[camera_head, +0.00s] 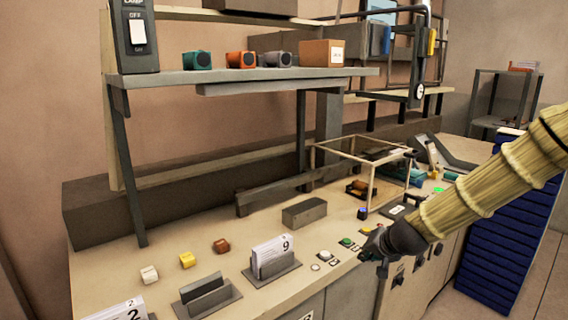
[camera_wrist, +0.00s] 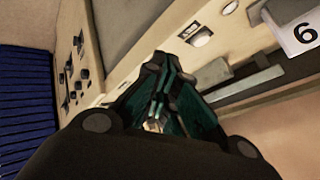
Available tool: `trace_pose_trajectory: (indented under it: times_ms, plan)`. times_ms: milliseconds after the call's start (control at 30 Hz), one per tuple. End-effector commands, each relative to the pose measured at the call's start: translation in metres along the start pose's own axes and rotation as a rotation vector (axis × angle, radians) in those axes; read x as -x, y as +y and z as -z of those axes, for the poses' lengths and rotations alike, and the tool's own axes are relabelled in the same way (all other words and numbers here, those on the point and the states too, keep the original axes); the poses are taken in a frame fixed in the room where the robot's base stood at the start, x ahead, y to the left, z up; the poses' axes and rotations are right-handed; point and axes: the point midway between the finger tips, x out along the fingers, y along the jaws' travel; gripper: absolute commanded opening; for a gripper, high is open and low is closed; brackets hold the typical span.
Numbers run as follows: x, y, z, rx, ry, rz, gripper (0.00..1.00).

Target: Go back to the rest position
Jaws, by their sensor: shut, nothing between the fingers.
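My gripper (camera_head: 372,252) hangs in the head view at the end of my ribbed tan arm, which comes in from the right. It is near the front edge of the workbench (camera_head: 225,268), beside the row of push buttons. In the wrist view my gripper (camera_wrist: 165,75) points at the bench and its dark fingers come together at the tips. It is shut and empty. Its height above the bench is hard to tell.
A card holder with card 9 (camera_head: 272,258) stands left of my gripper. A grey block (camera_head: 304,212), a thin-framed box (camera_head: 360,160) and a shelf (camera_head: 240,75) with small speakers stand behind. Blue drawers (camera_head: 505,230) are at the right.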

Motion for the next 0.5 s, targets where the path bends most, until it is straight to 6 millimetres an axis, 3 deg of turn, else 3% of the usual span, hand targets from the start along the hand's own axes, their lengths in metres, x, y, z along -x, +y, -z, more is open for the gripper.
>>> trace_pose_trajectory:
  times_ms: [367, 500]
  plan:
    - [-0.035, 0.049, -0.071, 0.063, -0.072, -0.088, 0.00]
    - [-0.049, 0.081, -0.116, 0.101, -0.120, -0.138, 0.00]
